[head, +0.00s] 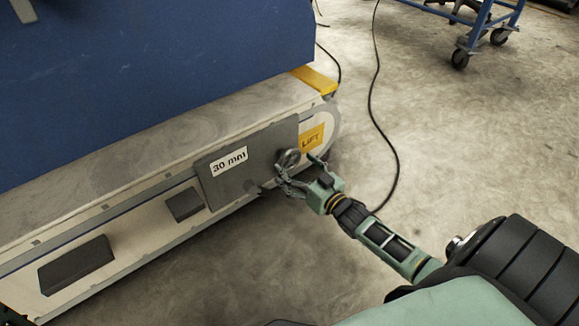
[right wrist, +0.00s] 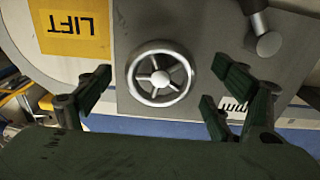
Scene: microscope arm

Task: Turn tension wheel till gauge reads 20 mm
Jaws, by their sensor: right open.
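The tension wheel (head: 289,158) is a small metal handwheel on a dark grey plate at the right end of the long pale machine side. In the right wrist view the wheel (right wrist: 160,74) shows whole, with spokes and a bright hub. The gauge label (head: 229,162) left of it reads "30 mm"; part of it shows upside down in the right wrist view (right wrist: 234,108). My right gripper (head: 291,180) is open in front of the wheel. In the right wrist view its fingers (right wrist: 156,92) stand apart to either side of the wheel's lower part, and I see no contact. My left gripper is not in view.
A short lever with a round knob (right wrist: 268,42) sits near the wheel. A yellow LIFT label (head: 312,137) is just right of the plate. A black cable (head: 371,105) lies on the concrete floor. A blue wheeled cart (head: 478,25) stands at the top right.

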